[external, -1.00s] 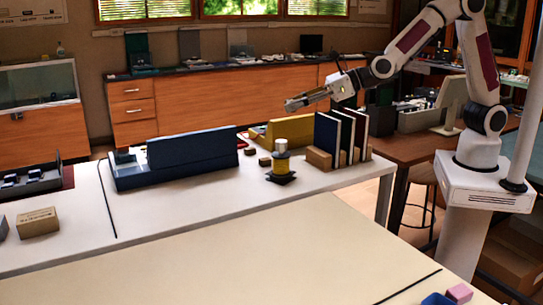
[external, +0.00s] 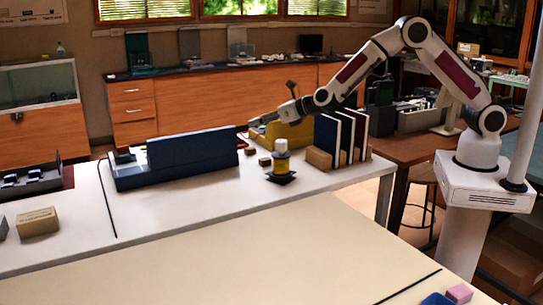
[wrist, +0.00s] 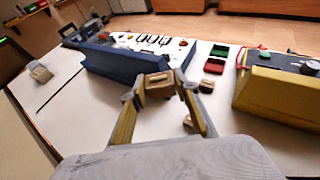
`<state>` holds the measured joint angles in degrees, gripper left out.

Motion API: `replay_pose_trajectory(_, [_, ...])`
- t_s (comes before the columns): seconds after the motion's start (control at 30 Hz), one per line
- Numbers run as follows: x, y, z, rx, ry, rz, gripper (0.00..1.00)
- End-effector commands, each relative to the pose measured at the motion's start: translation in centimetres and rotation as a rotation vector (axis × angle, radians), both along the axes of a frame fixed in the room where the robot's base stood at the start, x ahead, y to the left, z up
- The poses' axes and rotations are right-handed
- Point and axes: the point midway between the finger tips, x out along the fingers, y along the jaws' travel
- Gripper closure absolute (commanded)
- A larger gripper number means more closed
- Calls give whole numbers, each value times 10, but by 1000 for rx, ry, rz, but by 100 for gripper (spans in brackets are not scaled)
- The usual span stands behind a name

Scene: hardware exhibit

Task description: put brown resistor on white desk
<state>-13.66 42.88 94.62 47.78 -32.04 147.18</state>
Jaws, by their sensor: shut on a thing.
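My gripper (wrist: 158,92) is shut on a small brown block, the brown resistor (wrist: 160,82), held between its yellow-lined fingers in the wrist view. In the external view my gripper (external: 255,121) is above the far part of the white desk (external: 170,210), near the yellow case; the held resistor is too small to make out there. In the wrist view the white desk (wrist: 225,112) lies below and around the fingers, and the resistor overlaps the near end of the blue case in the picture. Its exact height above the desk cannot be told.
A long blue case (external: 195,155) and a yellow case (external: 285,131) stand on the desk. Small brown blocks (external: 265,161), a yellow spool (external: 281,164) and upright books (external: 345,135) are nearby.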

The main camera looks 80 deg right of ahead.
Motion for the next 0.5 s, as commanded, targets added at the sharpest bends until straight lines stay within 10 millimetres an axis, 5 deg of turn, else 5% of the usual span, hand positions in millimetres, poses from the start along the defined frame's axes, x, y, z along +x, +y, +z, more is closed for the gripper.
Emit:
replay_pose_trajectory(0.3, [26,-66,-47,-1,0,-132,88])
replay_pose_trajectory(0.5, [32,-90,-63,0,0,-177,88])
